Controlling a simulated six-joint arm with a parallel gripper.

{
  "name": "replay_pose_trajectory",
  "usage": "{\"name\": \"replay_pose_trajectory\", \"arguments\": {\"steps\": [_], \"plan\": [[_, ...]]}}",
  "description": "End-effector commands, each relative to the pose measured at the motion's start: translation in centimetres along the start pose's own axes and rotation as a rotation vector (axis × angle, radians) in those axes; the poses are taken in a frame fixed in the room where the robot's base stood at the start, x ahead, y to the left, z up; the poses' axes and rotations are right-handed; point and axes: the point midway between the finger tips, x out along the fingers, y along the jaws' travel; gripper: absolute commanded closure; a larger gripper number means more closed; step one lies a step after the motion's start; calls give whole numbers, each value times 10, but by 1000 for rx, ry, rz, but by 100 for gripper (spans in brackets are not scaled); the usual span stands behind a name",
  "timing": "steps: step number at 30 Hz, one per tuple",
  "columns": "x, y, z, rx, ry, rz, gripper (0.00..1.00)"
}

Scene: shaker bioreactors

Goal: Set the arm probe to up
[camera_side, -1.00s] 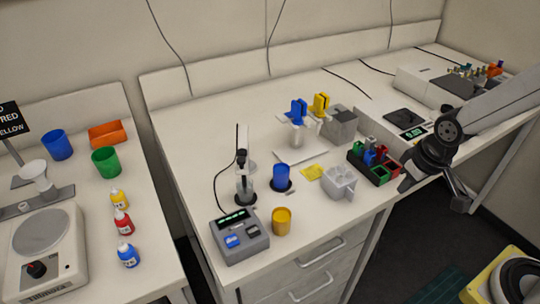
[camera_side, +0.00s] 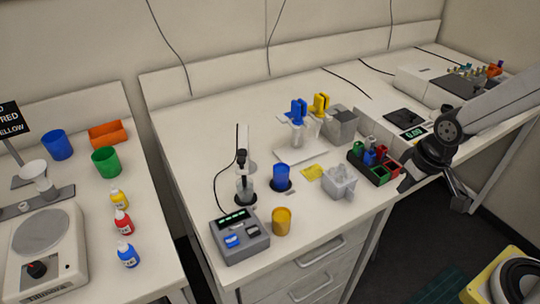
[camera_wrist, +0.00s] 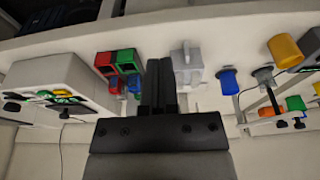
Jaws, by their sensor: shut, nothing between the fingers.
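The probe (camera_side: 241,160) hangs on a stand arm with its tip down at a small clear vessel (camera_side: 243,190). Its grey meter (camera_side: 239,236) with a green display and blue and dark buttons stands in front. In the wrist view the probe stand (camera_wrist: 262,75) is at the right, between a blue and a yellow cup. My gripper (camera_side: 459,203) is at the right, by the bench's front edge, well away from the probe. It is shut and empty; its closed fingers also show in the wrist view (camera_wrist: 160,85).
A blue cup (camera_side: 281,178), a yellow cup (camera_side: 281,221) and a pale grey holder (camera_side: 339,181) stand near the probe. A rack of coloured bins (camera_side: 374,163) is close to my gripper. A balance (camera_side: 413,132) is behind it.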

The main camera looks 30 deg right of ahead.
Motion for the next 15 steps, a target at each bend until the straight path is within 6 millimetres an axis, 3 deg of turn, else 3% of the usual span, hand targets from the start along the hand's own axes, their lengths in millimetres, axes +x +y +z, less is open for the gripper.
{"name": "replay_pose_trajectory", "arguments": {"steps": [9,15], "plan": [[0,0,0,0,0,0,97],[0,-2,-6,-5,-2,-2,33]]}}
